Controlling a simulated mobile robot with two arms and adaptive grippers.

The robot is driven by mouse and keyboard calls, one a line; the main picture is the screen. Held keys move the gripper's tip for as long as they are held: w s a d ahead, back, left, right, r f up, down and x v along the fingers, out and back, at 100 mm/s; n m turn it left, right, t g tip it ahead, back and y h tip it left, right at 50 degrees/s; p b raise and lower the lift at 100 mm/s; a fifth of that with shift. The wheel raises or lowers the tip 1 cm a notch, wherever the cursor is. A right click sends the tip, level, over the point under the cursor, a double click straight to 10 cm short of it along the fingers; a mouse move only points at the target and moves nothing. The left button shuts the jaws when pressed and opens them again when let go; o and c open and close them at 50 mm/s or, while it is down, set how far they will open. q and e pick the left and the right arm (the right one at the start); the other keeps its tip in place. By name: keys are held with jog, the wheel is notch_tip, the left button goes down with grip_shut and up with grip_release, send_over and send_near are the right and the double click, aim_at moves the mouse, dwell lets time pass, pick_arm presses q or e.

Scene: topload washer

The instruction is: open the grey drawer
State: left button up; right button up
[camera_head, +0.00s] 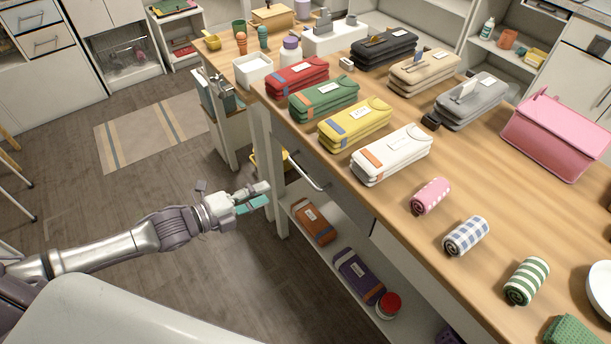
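The grey drawer (338,199) is set in the side of the wooden-topped counter, below its edge. Its bar handle (308,172) is on its front, and the drawer looks closed. My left gripper (262,194) reaches in from the left, in front of the counter. It is to the left of the handle and a little lower in the picture, apart from it. Its two fingers look separated, with nothing visible between them. My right gripper is not in view.
The counter (480,215) holds several pouches, rolled towels and a pink bag (555,138). A lower shelf (338,262) under the drawer holds an orange-brown pouch (314,221), a purple pouch (358,275) and a red-lidded jar (388,305). The floor left of the counter is clear around a striped rug (150,132).

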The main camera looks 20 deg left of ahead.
aim_at(306, 175)
pick_arm(q)
jog(key=x, duration=1.3)
jog(key=shift+w+d+r+p, duration=0.15)
jog(key=shift+w+d+p, duration=0.1)
jog(key=shift+d+p, duration=0.05)
grip_shut()
